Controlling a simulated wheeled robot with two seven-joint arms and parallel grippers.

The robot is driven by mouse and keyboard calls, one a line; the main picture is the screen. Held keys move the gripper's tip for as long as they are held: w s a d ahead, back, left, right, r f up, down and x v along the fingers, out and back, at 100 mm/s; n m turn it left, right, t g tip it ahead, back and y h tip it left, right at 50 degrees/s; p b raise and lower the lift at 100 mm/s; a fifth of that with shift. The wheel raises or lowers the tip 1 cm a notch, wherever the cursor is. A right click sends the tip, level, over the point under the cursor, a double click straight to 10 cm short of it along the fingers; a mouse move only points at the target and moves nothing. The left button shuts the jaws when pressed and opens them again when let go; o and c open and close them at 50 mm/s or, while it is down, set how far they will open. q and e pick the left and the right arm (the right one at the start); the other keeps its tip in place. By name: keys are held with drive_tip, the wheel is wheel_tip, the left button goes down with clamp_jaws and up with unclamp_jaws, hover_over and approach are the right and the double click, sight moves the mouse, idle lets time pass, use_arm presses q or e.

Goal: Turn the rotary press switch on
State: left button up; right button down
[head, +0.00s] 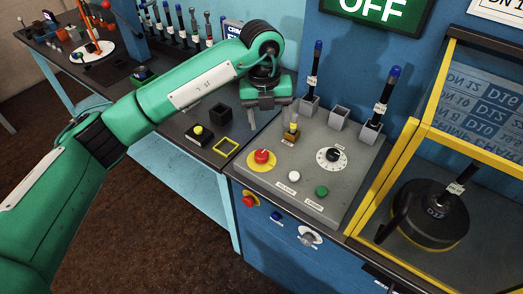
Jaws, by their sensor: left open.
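A control panel (283,189) with a sloped grey top stands at centre. A black rotary knob on a round white dial (332,158) sits on its top. Another rotary switch on a white plate (309,237) is on the blue front face; I cannot tell which of the two is the press switch. A green sign (366,13) above reads OFF. My left gripper (267,108) is open and points down over the panel's back left corner, apart from both rotary switches. Any contact below its fingers is unclear. My right gripper is not in view.
A red emergency button on yellow (261,157), a yellow-topped toggle (291,132), a white button (294,175) and a green button (321,191) share the panel. Hose ends stand in grey holders (339,117) behind. A yellow-framed press enclosure (401,150) bounds the right side.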

sight(262, 154)
use_arm(q)
drive_tip(key=shift+n+y, duration=0.3)
drive_tip(key=shift+y, duration=0.2)
drive_tip(key=f+p, duration=0.1)
drive_tip(key=f, duration=0.3)
drive_tip(key=a+f+p, duration=0.1)
drive_tip(key=f, duration=0.3)
drive_tip(key=w+f+p, duration=0.1)
drive_tip(key=f, duration=0.4)
drive_tip(key=shift+a+p, duration=0.35)
drive_tip(key=shift+c, duration=0.2)
drive_tip(key=c, duration=1)
drive_tip(key=shift+o, duration=0.2)
